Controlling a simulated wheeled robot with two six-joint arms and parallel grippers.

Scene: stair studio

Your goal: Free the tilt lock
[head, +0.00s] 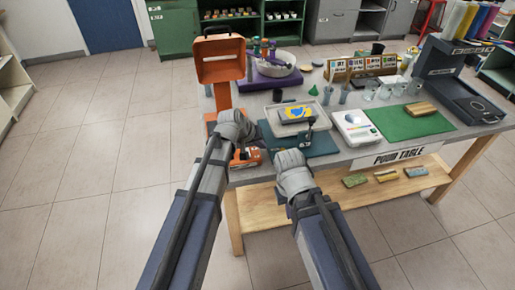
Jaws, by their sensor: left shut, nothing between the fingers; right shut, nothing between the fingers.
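An orange stand with a box-like head (220,62) on an upright post (223,96) rises at the table's left end. Its orange base (250,157) is partly covered by my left gripper. I cannot make out the tilt lock as a separate part. My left gripper (238,122) is shut and empty, in front of the lower post and base; whether it touches them I cannot tell. My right gripper (288,157) is shut and empty at the table's front edge, by a dark teal mat (322,146). The fingertips of both are hard to see.
A pale tray (276,122) holds a blue-and-yellow item (297,112). To its right are a white scale-like device (356,127) and a green mat (412,124). A wooden shelf (330,195) lies below the tabletop. The tiled floor (110,150) at left is clear.

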